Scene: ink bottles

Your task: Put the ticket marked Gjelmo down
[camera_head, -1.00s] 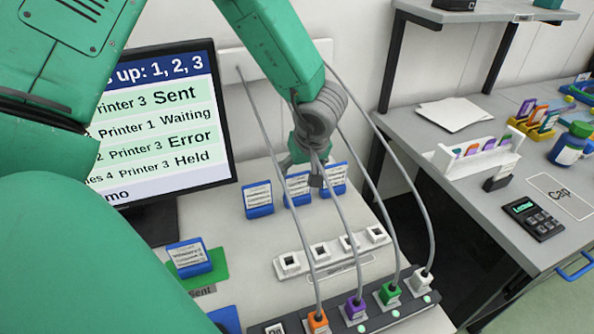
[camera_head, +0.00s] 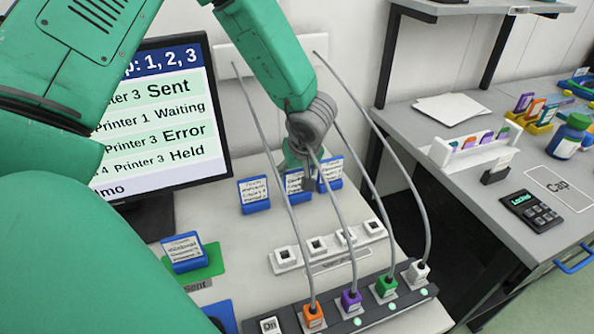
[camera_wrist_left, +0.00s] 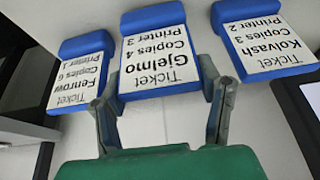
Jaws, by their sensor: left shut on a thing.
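The ticket marked Gjelmo (camera_wrist_left: 155,62), a white label on a blue block, is in the middle of a row of three in the left wrist view. It also shows in the head view (camera_head: 293,187), partly covered by my gripper. My left gripper (camera_wrist_left: 162,100) has one finger on each side of the Gjelmo block and is shut on it. In the head view my left gripper (camera_head: 304,178) is low over the white table behind the cables. I cannot tell whether the block touches the table. My right gripper is not in view.
The Fenrow ticket (camera_wrist_left: 82,78) and Kolvash ticket (camera_wrist_left: 262,45) stand close on either side. Grey cables rise in front to a powered strip (camera_head: 373,312); a white socket block (camera_head: 326,258) lies behind it. Another ticket (camera_head: 184,252) stands on a green mat (camera_head: 214,262). A monitor (camera_head: 160,120) stands left.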

